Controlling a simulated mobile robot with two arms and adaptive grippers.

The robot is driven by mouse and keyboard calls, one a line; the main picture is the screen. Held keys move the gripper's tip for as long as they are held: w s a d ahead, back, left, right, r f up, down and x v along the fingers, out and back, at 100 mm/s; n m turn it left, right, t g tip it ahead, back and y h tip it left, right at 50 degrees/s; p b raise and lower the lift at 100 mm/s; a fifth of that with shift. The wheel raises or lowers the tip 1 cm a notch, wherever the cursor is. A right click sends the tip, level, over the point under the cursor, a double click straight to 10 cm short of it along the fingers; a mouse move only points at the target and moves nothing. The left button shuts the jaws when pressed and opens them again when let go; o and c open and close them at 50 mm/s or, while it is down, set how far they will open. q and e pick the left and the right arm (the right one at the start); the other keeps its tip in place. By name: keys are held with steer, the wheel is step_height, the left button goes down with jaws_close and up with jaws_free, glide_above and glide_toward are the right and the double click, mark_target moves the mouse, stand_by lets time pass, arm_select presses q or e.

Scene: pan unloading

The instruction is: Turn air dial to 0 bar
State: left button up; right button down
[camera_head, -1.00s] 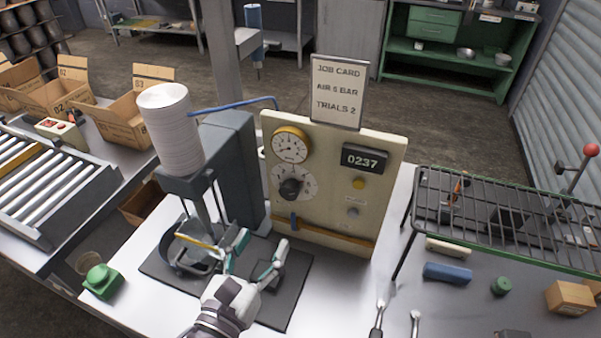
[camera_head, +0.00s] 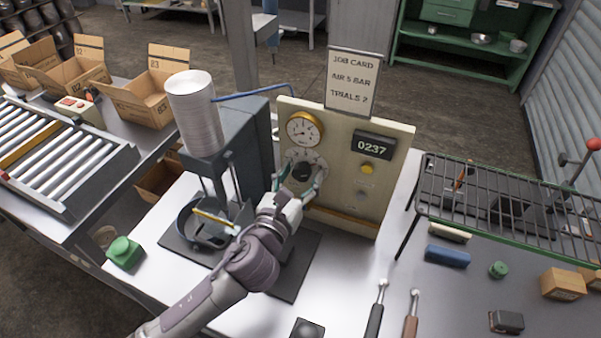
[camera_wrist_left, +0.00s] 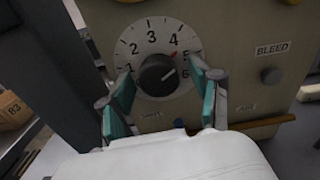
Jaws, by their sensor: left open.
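The air dial is a black knob on a white numbered disc on the cream panel, below the round gauge; its knob (camera_head: 301,171) shows in the head view. In the left wrist view the knob (camera_wrist_left: 157,75) has a pointer mark toward the upper right, near the 5. Numbers 1 to 6 can be seen; the 0 is hidden or out of sight. My left gripper (camera_head: 303,177) is open in front of the dial. In the left wrist view its teal-padded fingers (camera_wrist_left: 160,80) stand on either side of the knob, with gaps visible. I cannot tell its exact depth.
The panel (camera_head: 345,205) also bears a brass-rimmed gauge (camera_head: 304,130), a counter reading 0237 (camera_head: 372,146), a yellow button (camera_head: 367,169) and the BLEED knob (camera_wrist_left: 271,75). A press with a white cylinder (camera_head: 192,110) stands left. A wire rack (camera_head: 520,205) stands right.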

arm_select(q)
steer(key=shift+c, duration=0.6)
steer(key=c, duration=1)
steer(key=shift+c, duration=0.2)
arm_select(e)
steer(key=shift+s+d, duration=0.15)
steer(key=shift+s, duration=0.4)
